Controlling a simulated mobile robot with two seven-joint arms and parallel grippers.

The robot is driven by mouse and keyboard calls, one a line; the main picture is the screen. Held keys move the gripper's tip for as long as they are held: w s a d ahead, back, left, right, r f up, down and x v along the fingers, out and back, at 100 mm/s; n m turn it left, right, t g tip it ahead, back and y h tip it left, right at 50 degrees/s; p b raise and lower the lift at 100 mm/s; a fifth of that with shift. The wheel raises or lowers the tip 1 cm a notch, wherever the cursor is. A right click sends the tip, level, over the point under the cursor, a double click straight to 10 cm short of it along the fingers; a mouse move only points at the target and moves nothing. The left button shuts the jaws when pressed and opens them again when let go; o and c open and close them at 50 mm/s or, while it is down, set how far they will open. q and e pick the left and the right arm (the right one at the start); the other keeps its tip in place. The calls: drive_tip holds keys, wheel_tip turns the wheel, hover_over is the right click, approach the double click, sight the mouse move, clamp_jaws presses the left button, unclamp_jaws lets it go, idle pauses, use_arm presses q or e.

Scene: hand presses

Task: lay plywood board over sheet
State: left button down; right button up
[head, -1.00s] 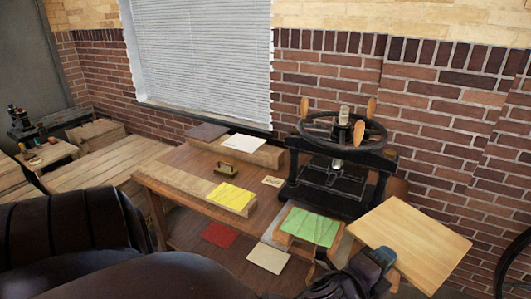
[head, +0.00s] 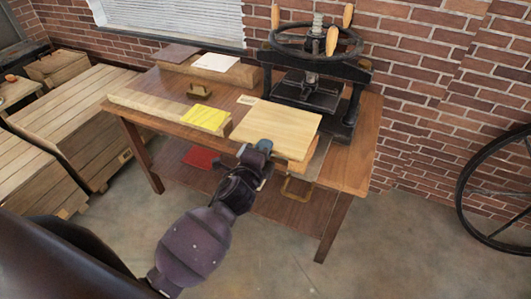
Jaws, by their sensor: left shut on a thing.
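The pale plywood board (head: 282,122) is near the front of the wooden table, left of the press. My left gripper (head: 257,153) is shut on the board's front left edge. The board is roughly level, above a small wooden stand (head: 298,166) whose front corner shows beneath it. The green sheet is hidden, apparently under the board. I cannot tell whether the board rests on it or hovers just above. My right gripper is not in view.
A black hand press (head: 310,90) with a large wheel stands behind the board. A yellow sheet (head: 204,117) lies on a wooden block to the left. A white sheet (head: 215,62) and a brass handle (head: 201,90) are further back. A red sheet (head: 200,157) lies on the lower shelf.

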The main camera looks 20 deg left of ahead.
use_arm(q)
drive_tip(key=w+f+b, duration=0.3)
drive_tip(key=w+f, duration=0.1)
drive_tip(key=f, duration=0.4)
drive_tip(key=shift+w+f+b, duration=0.15)
drive_tip(key=shift+f+b, duration=0.2)
idle(0.7)
idle(0.3)
idle(0.4)
drive_tip(key=shift+f, duration=0.1)
